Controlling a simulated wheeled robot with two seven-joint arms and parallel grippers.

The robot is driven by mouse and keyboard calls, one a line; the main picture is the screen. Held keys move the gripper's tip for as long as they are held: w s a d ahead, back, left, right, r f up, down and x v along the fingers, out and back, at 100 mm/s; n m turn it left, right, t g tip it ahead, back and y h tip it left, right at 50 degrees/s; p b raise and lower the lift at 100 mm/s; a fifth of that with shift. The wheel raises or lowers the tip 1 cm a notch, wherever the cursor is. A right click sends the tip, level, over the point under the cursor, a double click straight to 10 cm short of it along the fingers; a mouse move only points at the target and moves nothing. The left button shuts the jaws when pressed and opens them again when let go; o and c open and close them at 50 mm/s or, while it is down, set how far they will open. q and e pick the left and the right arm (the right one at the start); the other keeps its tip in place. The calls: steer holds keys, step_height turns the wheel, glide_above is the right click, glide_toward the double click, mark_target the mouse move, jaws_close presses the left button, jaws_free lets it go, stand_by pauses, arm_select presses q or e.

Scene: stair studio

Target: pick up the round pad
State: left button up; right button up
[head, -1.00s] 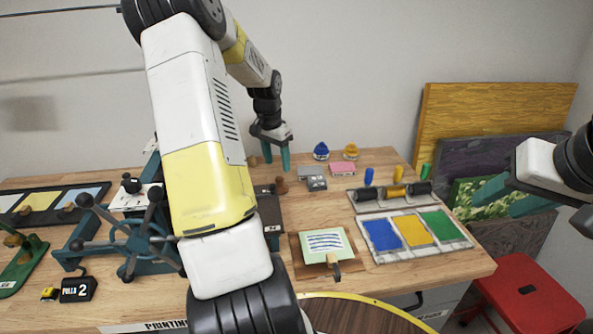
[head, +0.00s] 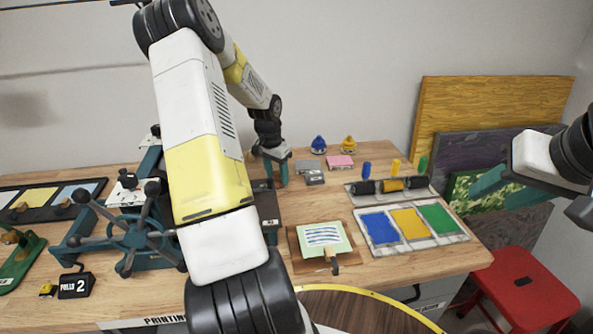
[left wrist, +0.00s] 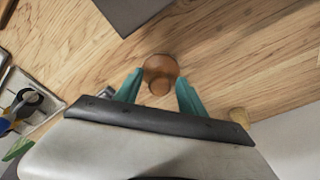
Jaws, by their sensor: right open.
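The round pad (left wrist: 160,66) is a brown wooden disc with a knob-like part, lying on the wooden tabletop in the left wrist view. My left gripper (left wrist: 158,79) is open, with its teal fingers on either side of the pad's near part. I cannot tell if they touch it. In the head view my left gripper (head: 276,181) points down near the back of the table, and the pad is hidden at the fingers. My right gripper (head: 490,200) is open and empty in the air at the right, away from the pad.
A teal press (head: 140,235) stands left of my left arm. Grey and pink blocks (head: 341,162) lie right of the left gripper. Rollers (head: 392,186), a colour tray (head: 462,239) and a print board (head: 297,261) are further forward. A light wooden peg (left wrist: 238,117) stands near the right finger.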

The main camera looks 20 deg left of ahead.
arm_select(q)
jaws_close()
steer(key=shift+s, duration=0.1)
